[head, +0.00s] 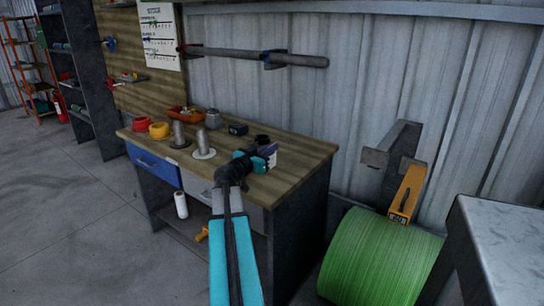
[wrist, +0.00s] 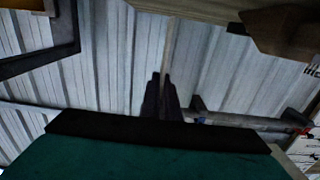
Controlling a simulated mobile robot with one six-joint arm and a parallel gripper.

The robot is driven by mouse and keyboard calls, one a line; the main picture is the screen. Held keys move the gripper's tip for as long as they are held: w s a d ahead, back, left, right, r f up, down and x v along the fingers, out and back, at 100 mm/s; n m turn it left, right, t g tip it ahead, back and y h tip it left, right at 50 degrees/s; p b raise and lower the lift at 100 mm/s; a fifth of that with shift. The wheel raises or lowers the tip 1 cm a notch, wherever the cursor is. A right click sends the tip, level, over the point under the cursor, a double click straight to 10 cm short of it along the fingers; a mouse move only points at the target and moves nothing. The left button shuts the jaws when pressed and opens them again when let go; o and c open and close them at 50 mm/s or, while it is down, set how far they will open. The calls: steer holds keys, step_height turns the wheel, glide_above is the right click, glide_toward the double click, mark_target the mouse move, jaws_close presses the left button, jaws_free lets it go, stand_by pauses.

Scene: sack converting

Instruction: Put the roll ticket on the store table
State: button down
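My gripper (wrist: 161,80) shows in the wrist view as two dark fingers close together, pointing at the corrugated wall. A thin pale strip shows just beyond the fingertips; I cannot tell whether it is something held or part of the wall. In the head view my arm reaches over the wooden-topped bench (head: 296,155), and the gripper end is by its right part, with the fingers too small to read. I cannot make out the roll ticket for certain. I cannot tell which surface is the store table; a grey metal-topped table (head: 505,235) stands at the right edge.
A large green roll (head: 375,262) with an orange bracket (head: 407,192) stands between bench and grey table. Red and yellow rings (head: 159,130), metal spindles (head: 204,145) and an orange tray (head: 186,114) occupy the bench's left and back. Open floor (head: 60,200) lies left.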

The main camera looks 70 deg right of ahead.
mark_target(271, 157)
steer(key=shift+f, duration=1.7)
steer(key=shift+f, duration=0.15)
steer(key=c, duration=2)
jaws_free()
steer(key=shift+a+r, duration=0.1)
steer(key=shift+r, duration=0.1)
steer(key=b+v, duration=0.1)
steer(key=v, duration=1)
steer(key=shift+a, duration=0.15)
steer(key=shift+w+a, duration=0.15)
steer(key=shift+a, duration=0.15)
